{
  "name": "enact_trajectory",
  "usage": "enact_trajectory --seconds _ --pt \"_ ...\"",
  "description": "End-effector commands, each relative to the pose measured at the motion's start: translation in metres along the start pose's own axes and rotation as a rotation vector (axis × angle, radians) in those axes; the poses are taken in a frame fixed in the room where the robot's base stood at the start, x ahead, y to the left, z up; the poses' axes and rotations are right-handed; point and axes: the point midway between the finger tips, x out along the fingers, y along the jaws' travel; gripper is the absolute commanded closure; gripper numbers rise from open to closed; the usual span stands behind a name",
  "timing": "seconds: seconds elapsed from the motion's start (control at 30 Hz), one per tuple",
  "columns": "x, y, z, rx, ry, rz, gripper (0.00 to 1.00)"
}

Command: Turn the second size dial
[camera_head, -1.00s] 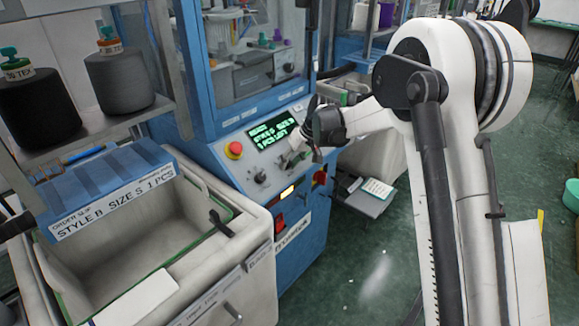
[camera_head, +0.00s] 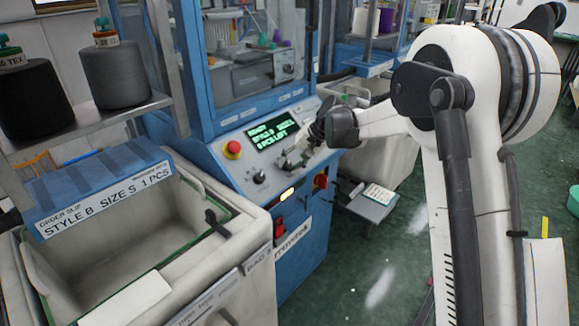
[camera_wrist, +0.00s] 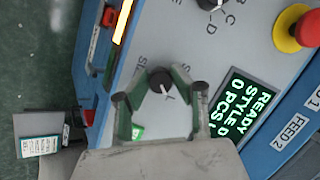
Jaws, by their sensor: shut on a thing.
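The size dial (camera_wrist: 160,82) is a dark round knob on the light machine panel, with letters around it, among them S and L. A pale pointer mark shows on its lower side, toward the L. My gripper (camera_wrist: 161,80) is shut on this dial, with a finger on each side of it. In the head view, my gripper (camera_head: 297,157) is at the panel below the display and hides the dial. The display (camera_head: 272,134) is lit green; in the wrist view its readable text (camera_wrist: 246,106) includes READY, STYLE D and 0 PCS.
Another dial (camera_wrist: 210,3) marked B, C, D sits nearby. The red stop button (camera_head: 232,149) is left of the display. The order slip (camera_head: 100,205) reads STYLE B SIZE S 1 PCS above a bin (camera_head: 232,215).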

Motion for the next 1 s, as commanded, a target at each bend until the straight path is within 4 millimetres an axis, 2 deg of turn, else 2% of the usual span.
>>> enact_trajectory --seconds 0.43,0.47,0.6,0.87,1.0 --pt "0.000 0.000 0.000 0.011 0.001 -0.004 1.00" --pt "0.000 0.000 0.000 0.011 0.001 -0.004 0.75" --pt "0.000 0.000 0.000 0.011 0.001 -0.004 0.58" --pt "-0.001 0.000 0.000 0.011 0.001 -0.003 0.58" --pt "-0.011 0.000 0.000 0.012 0.001 -0.003 0.58"
